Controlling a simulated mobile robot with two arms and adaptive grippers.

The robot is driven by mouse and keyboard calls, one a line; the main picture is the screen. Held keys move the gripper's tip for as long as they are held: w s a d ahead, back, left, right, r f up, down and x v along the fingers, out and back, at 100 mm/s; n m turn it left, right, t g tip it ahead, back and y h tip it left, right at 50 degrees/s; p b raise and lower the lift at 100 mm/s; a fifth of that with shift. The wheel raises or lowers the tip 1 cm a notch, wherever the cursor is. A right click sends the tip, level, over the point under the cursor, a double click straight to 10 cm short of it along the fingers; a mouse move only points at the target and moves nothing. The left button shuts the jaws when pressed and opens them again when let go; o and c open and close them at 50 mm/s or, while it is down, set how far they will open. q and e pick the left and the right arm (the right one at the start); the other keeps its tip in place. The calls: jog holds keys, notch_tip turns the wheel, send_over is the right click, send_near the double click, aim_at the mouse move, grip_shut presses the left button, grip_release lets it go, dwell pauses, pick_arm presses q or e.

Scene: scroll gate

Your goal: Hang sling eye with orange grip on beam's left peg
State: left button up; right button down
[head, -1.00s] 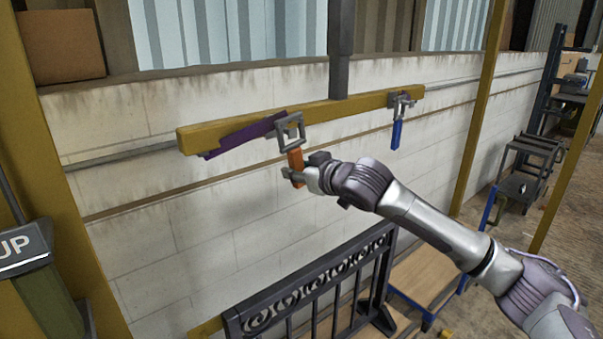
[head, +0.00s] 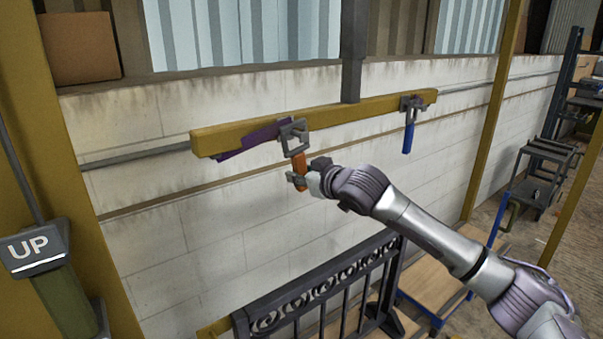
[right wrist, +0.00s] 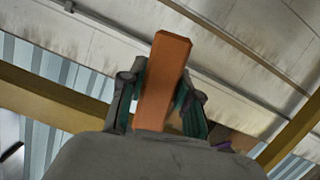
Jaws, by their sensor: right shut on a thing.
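The yellow beam (head: 345,112) hangs level from a dark post in the head view. My right gripper (head: 298,180) is shut on the orange grip (head: 300,165), below the beam's left part. The grip's grey square sling eye (head: 294,134) stands upright above it, in front of the beam. A purple sling strap (head: 250,140) runs left from the eye along the beam. The left peg is not clearly visible behind the eye, so I cannot tell if the eye is on it. The orange grip (right wrist: 163,80) lies between both fingers in the right wrist view. My left gripper is not in view.
A blue grip (head: 408,138) with a grey eye hangs at the beam's right end. A black ornamental gate (head: 325,285) stands below. An UP control box (head: 35,248) is at the left, beside a yellow post (head: 75,130). A pale block wall is behind.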

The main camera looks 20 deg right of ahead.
dwell(0.4)
jog(key=shift+c, duration=2.4)
grip_release()
jog(key=shift+f, duration=0.1)
notch_tip(320, 180, down, 11)
jog(key=b, duration=0.6)
jog(key=shift+f, duration=0.15)
jog(key=shift+s, duration=0.1)
